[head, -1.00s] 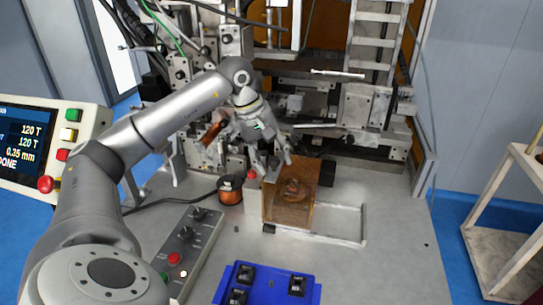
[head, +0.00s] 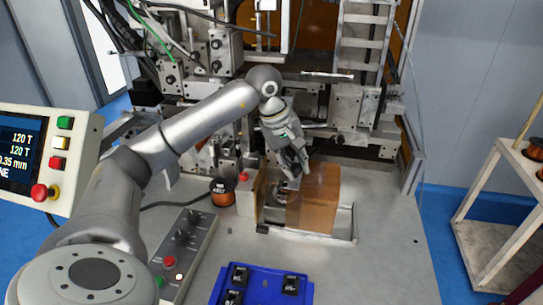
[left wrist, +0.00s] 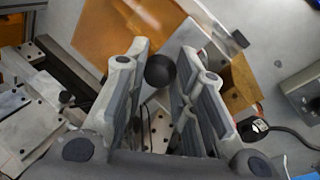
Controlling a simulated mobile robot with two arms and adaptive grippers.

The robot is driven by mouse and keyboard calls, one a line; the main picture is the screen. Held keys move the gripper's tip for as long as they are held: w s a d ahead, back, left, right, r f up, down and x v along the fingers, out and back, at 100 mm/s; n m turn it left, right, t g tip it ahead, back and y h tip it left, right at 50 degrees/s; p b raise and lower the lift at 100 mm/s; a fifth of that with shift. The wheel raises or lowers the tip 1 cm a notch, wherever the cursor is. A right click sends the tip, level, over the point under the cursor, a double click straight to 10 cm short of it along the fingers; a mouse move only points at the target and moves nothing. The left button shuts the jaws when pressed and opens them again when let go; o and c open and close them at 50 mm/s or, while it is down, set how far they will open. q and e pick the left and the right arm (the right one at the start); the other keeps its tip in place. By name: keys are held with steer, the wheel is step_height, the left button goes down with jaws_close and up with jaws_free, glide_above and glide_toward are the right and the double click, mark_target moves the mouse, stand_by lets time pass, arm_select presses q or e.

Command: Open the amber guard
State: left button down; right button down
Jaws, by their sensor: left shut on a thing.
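The amber guard (head: 320,198) is a see-through orange-brown box cover on the grey machine deck. My left gripper (head: 293,170) is at the guard's upper left. In the left wrist view, a round black knob (left wrist: 160,70) sits between the fingers of my left gripper (left wrist: 160,85), which are shut on it. The amber panel (left wrist: 110,28) shows behind the knob. The fingers hide how the knob joins the guard. My right gripper is not in view.
A copper wire spool (head: 222,193) and a control box (head: 187,245) stand left of the guard. A blue tray (head: 262,285) lies in front. The winder's metal frame (head: 350,105) rises behind. The deck (head: 385,225) is clear at the right.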

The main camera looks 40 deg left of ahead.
arm_select(q)
steer(key=shift+w+d, duration=0.35)
steer(key=shift+d, duration=0.3)
steer(key=shift+w+d, duration=0.35)
steer(key=shift+d, duration=0.25)
steer(key=c, duration=1.2)
jaws_free()
steer(key=shift+o, duration=0.2)
steer(key=shift+s+a+r, duration=0.1)
steer(key=shift+r, duration=0.1)
steer(key=v, duration=1.1)
steer(key=shift+r, duration=0.25)
steer(key=shift+r, duration=0.1)
